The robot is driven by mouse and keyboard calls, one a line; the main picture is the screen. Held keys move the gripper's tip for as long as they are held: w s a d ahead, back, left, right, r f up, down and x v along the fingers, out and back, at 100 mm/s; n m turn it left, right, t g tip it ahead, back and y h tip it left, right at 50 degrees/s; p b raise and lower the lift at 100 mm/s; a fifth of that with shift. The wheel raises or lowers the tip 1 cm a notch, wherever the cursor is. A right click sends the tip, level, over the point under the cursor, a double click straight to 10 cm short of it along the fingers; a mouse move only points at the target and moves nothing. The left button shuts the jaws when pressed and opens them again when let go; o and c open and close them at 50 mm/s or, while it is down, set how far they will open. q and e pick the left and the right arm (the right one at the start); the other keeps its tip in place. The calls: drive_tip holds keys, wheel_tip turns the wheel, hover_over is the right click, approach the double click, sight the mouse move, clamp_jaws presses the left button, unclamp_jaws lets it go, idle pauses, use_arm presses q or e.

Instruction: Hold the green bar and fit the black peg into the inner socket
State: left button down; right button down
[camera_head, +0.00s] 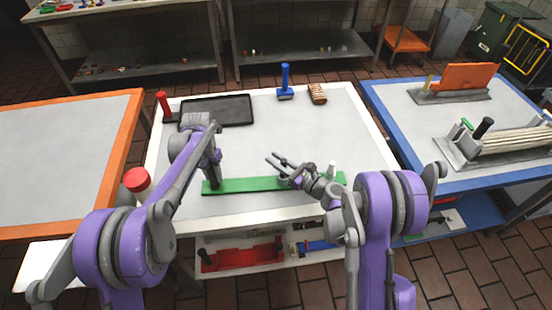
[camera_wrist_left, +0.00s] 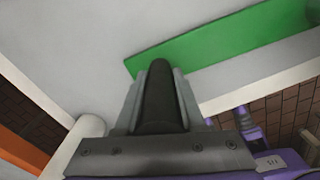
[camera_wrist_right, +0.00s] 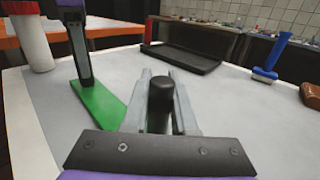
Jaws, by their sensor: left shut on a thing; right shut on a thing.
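The green bar (camera_head: 250,185) lies along the front of the white-edged table and shows in the left wrist view (camera_wrist_left: 215,50) and the right wrist view (camera_wrist_right: 100,108). My left gripper (camera_head: 214,180) points down at its left end, shut on a black post (camera_wrist_left: 158,95); whether the post is fixed to the bar cannot be told. My right gripper (camera_head: 278,160) is above the bar's middle, tilted to the left, shut on the black peg (camera_wrist_right: 160,100). The peg is apart from the bar. A white post (camera_head: 332,168) stands near the bar's right end. The inner socket cannot be made out.
A red-capped white cylinder (camera_head: 138,184) stands front left. The table's middle is clear. A blue-edged table (camera_head: 400,110) stands to the right.

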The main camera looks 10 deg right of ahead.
drive_tip(key=shift+f, duration=1.2)
drive_tip(key=c, duration=0.6)
unclamp_jaws()
drive_tip(key=shift+c, duration=0.2)
drive_tip(key=v, duration=1.2)
drive_tip(key=shift+r, duration=0.1)
drive_tip(key=shift+c, duration=0.2)
